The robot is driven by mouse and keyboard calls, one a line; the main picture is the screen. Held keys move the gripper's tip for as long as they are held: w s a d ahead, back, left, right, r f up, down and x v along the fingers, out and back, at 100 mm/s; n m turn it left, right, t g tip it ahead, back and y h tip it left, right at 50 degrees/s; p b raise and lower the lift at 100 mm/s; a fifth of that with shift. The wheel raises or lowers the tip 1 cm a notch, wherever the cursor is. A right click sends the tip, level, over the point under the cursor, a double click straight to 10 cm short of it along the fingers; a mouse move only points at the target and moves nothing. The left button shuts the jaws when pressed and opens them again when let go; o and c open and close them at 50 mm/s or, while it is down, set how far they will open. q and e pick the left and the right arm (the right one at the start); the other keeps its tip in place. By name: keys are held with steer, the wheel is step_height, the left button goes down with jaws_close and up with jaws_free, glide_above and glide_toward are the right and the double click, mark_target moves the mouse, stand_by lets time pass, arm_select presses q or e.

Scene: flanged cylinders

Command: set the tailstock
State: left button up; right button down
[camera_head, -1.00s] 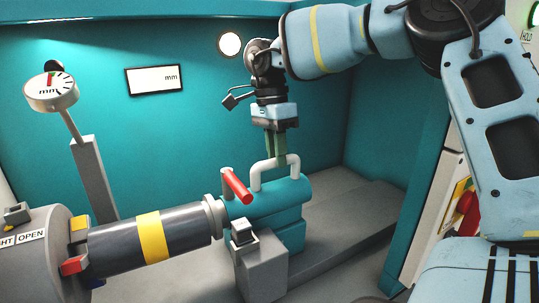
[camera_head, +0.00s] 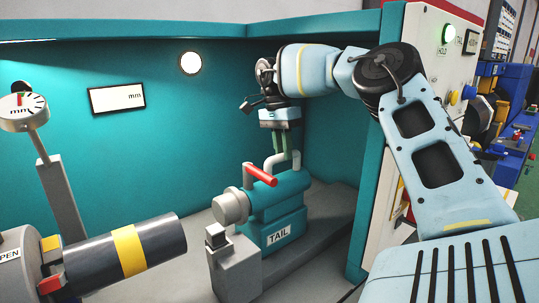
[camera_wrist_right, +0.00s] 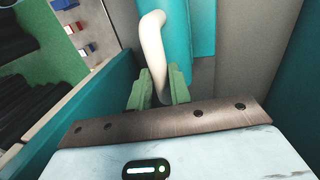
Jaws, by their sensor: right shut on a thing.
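The tailstock (camera_head: 287,216) is a teal block labelled TAIL on a grey bed. It has a red lever (camera_head: 261,175), a grey round nose (camera_head: 230,206) on its left and a white arched handle (camera_head: 268,163) on top. My right gripper (camera_head: 288,158) comes down from above and is shut on the handle. In the right wrist view, its green fingers (camera_wrist_right: 159,90) sit on either side of the white handle (camera_wrist_right: 152,40). A dark shaft (camera_head: 160,241) with a yellow band points at the nose, with a gap between them. My left gripper is out of view.
A grey post (camera_head: 235,267) with a toggle stands in front of the tailstock. A dial gauge (camera_head: 24,112) on a stand is at left. A blank mm display (camera_head: 117,97) hangs on the teal back wall. A control panel (camera_head: 440,45) stands at right. The bed (camera_head: 335,205) right of the tailstock is clear.

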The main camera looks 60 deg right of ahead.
steer(key=shift+s+d+r, duration=0.1)
steer(key=shift+s+d, duration=0.15)
steer(key=shift+d, duration=0.55)
steer(key=shift+s+d, duration=0.25)
steer(key=shift+d, duration=0.55)
steer(key=c, duration=1.3)
jaws_free()
steer(key=shift+s+d, duration=0.1)
steer(key=shift+d, duration=0.1)
steer(key=shift+a, duration=0.25)
